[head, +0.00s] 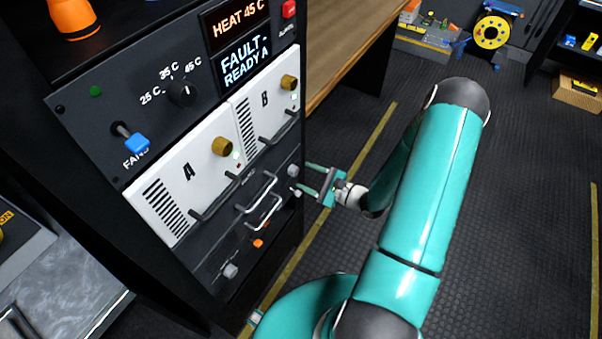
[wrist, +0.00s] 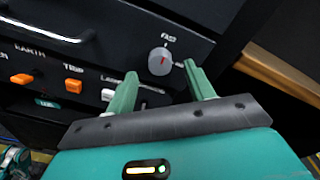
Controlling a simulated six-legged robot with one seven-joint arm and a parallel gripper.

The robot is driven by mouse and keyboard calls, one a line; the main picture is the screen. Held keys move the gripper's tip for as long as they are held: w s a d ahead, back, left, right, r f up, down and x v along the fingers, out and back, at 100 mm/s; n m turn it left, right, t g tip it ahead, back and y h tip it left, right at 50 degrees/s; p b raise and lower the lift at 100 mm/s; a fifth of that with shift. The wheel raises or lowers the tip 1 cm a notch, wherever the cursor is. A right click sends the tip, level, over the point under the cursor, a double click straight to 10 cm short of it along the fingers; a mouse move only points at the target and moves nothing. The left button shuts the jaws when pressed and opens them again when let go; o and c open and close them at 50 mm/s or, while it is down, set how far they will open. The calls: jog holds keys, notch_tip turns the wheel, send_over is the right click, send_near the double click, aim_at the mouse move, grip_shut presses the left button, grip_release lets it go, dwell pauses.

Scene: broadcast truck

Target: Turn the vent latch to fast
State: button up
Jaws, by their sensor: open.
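The round grey knob (wrist: 160,61) on the dark lower panel looks like the vent latch. It carries a small red mark, and a partly readable label beginning "FA" is just above it. In the head view the knob (head: 293,171) is small, at the panel's right edge. My gripper (wrist: 160,73) is open and empty, its green fingers pointing at the panel. In the wrist view the knob shows between the fingertips; I cannot tell whether they reach around it. In the head view my gripper (head: 303,177) is close to the panel's right side.
Orange buttons (wrist: 22,79) and a white one sit left of the knob. Metal handles (head: 263,213) stick out left of my gripper. White modules A (head: 170,205) and B are above.

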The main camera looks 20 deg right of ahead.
jog(key=v, duration=1)
jog(key=shift+s, duration=0.1)
jog(key=shift+r, duration=0.1)
jog(key=s+a+r+n+g, duration=0.3)
jog(key=a+r+n+g, duration=1.05)
jog(key=r, duration=0.25)
jog(key=s+a+r+n+t+h, duration=0.2)
jog(key=s+r+n+h, duration=0.1)
jog(key=r, duration=0.6)
jog(key=s+a+r+n+t+h, duration=0.2)
jog(key=r+n+h, duration=0.4)
jog(key=r, duration=0.3)
jog(key=s+t, duration=0.1)
jog(key=s, duration=0.1)
jog(key=shift+s+h, duration=0.25)
jog(key=shift+h, duration=0.05)
jog(key=shift+a, duration=0.1)
dwell(0.3)
